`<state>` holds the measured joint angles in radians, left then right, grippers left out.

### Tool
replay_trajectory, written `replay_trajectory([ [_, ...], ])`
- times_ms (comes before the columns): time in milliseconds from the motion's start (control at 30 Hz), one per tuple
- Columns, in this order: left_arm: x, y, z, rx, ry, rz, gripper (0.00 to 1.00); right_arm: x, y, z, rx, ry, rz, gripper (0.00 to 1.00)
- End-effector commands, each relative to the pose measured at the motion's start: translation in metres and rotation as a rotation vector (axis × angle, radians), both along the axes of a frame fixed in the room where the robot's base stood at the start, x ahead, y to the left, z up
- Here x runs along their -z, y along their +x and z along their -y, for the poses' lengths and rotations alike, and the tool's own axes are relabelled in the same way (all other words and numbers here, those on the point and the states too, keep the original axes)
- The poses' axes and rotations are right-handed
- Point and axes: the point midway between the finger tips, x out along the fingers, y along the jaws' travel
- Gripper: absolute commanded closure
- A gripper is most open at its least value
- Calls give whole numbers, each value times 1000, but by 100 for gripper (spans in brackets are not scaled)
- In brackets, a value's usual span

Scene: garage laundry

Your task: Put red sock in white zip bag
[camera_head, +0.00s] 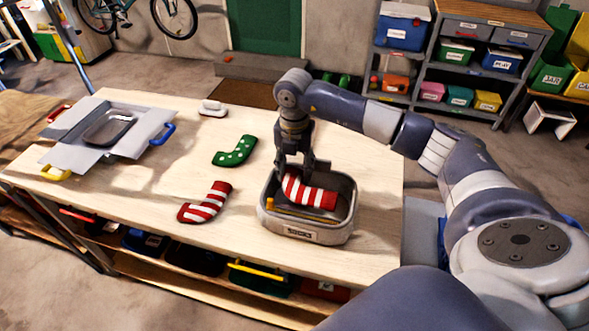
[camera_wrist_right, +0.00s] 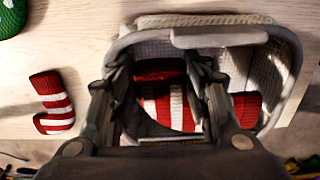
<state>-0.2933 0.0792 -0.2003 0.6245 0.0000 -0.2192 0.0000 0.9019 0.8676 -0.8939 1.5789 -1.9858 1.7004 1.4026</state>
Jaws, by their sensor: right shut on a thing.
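A red sock with white stripes (camera_head: 310,192) lies in a grey, open, rounded container (camera_head: 348,228) with a label on its front. The sock also shows in the right wrist view (camera_wrist_right: 247,106). My right gripper (camera_head: 305,172) reaches down into the container and is shut on this sock; the exact contact is partly hidden. A second red and white striped sock (camera_head: 205,203) lies on the table left of the container, also seen in the wrist view (camera_wrist_right: 53,103). A pale piece with spread flaps (camera_head: 75,145) and coloured handles lies at the left; I cannot tell whether it is the white zip bag.
A green dotted sock (camera_head: 235,151) and a small white object (camera_head: 213,108) lie on the wooden table (camera_head: 130,205). A yellow stick (camera_head: 300,217) is at the container's front. Shelves with bins (camera_head: 455,52) stand behind. The table's front left is clear.

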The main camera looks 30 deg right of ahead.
Motion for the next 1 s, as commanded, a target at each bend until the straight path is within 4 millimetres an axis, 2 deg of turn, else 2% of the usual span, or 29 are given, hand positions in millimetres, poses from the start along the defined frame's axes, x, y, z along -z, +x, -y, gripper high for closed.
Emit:
replay_trajectory([
  [33,-7,-5,0,0,1,-7,60,3,0,0,1,2,-1,78],
  [233,-6,-14,-1,0,3,-21,60,14,1,0,1,0,4,78],
  [900,2,-7,-1,0,1,-10,60,26,0,0,2,1,3,78],
  [933,2,-7,-1,0,1,-9,60,26,0,0,2,1,3,49],
  [1000,2,-6,-1,0,1,-9,60,26,0,0,1,1,3,36],
])
